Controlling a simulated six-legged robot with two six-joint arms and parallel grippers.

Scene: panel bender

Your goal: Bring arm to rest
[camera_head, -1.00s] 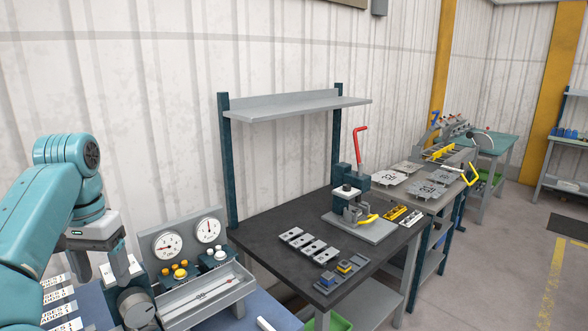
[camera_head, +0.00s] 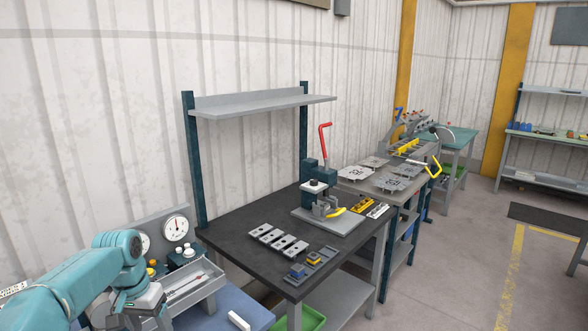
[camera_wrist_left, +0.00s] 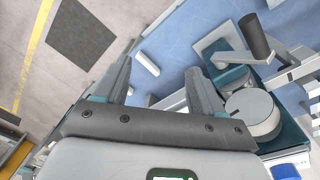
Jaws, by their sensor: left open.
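My left arm (camera_head: 75,290) is teal and grey and comes in from the lower left of the head view, bent at its wrist. Its fingers are not clear there. In the left wrist view my left gripper (camera_wrist_left: 158,85) is open, its two grey fingers apart with nothing held between them. Past the fingers lie a blue bench top (camera_wrist_left: 172,40) and a small white block (camera_wrist_left: 145,63). A device with a grey round drum (camera_wrist_left: 252,112) and a dark crank handle (camera_wrist_left: 255,36) is close beside the right finger. My right gripper is not in view.
A gauge panel (camera_head: 175,228) and a grey tray (camera_head: 195,285) stand near my left arm. To the right, a dark table (camera_head: 235,237) carries a red-handled press (camera_head: 318,185) and metal parts. Open floor (camera_head: 450,270) lies at the right.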

